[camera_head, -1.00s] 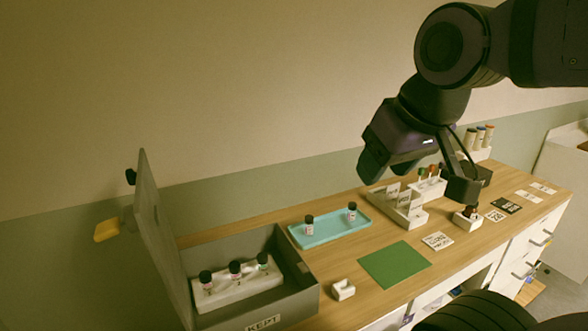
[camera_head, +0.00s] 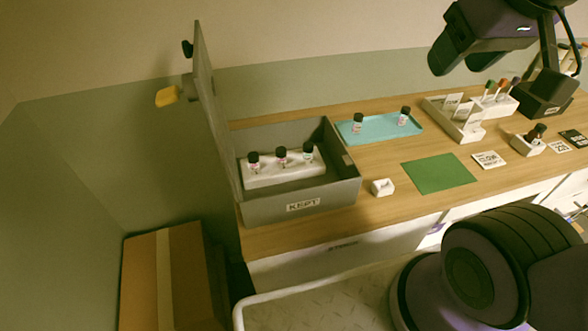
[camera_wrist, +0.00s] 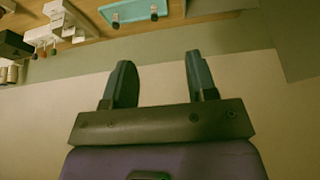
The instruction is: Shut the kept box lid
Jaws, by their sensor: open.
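The grey kept box (camera_head: 270,212) stands at the left end of the wooden counter, with a label reading KEPT on its front. Its lid (camera_head: 214,110) stands upright along the box's left side, so the box is open. Inside, a white rack (camera_head: 262,180) holds three dark-capped bottles (camera_head: 281,156). My gripper shows in the wrist view (camera_wrist: 160,82) with its two fingers apart and nothing between them. In the head view the arm's end is at the upper right, far from the lid.
A teal tray (camera_head: 375,130) with two bottles sits behind and right of the box. A small white holder (camera_head: 382,187) and a green mat (camera_head: 438,173) lie to its right. White racks (camera_head: 455,118) stand farther right. A cardboard box (camera_head: 165,280) stands below on the left.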

